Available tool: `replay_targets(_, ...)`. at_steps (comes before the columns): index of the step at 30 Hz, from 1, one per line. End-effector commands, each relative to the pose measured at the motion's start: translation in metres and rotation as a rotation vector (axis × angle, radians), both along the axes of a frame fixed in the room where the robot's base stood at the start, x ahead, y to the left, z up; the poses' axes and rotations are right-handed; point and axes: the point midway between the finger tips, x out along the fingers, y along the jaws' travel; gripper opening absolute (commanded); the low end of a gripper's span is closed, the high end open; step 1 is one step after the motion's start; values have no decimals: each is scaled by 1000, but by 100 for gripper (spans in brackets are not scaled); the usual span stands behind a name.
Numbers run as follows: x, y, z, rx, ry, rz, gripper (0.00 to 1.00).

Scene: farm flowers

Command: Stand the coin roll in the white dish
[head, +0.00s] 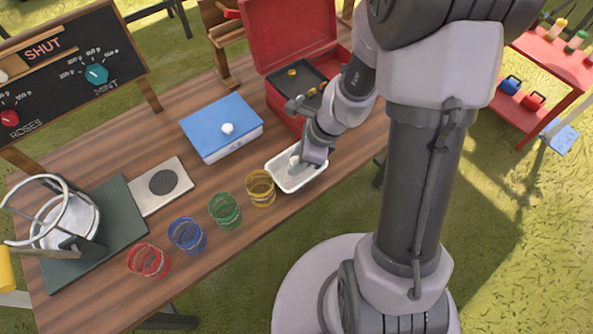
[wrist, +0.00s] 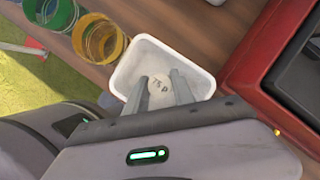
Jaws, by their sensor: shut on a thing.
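The white dish (head: 289,183) stands at the front edge of the wooden table, right of the yellow glass. My gripper (head: 303,161) reaches down over it from the right. In the wrist view, my gripper (wrist: 160,84) is shut on the coin roll (wrist: 158,86), whose pale round end with dark print faces the camera. The roll looks upright between the fingers, inside the outline of the white dish (wrist: 125,75). I cannot tell whether its bottom touches the dish floor. In the head view the coin roll (head: 294,160) shows as a small pale shape beside the fingers.
An open red cash box (head: 287,112) stands close behind the dish. A yellow glass (head: 261,188) is just left of it, with green, blue and red glasses further left. A blue box (head: 221,127) with a white knob and a scale plate (head: 181,203) lie behind them.

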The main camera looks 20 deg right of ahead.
Motion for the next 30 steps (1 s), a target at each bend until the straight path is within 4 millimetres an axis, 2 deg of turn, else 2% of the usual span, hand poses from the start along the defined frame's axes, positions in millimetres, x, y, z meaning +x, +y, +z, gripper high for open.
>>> replay_targets(1, -1, 0, -16, 1, 3, 0, 0)
replay_targets(3, 0, 0, -28, 2, 2, 0, 0)
replay_targets(9, 0, 0, -24, 1, 0, 1, 0)
replay_targets(13, 0, 0, -28, 2, 1, 2, 0)
replay_targets(14, 0, 0, -28, 1, 1, 3, 32)
replay_targets(15, 0, 0, -27, 1, 1, 3, 39)
replay_targets(23, 0, 0, -27, 1, 1, 3, 39)
replay_targets(26, 0, -1, -17, 1, 0, 2, 39)
replay_targets(30, -6, -13, 20, 1, -1, 0, 39)
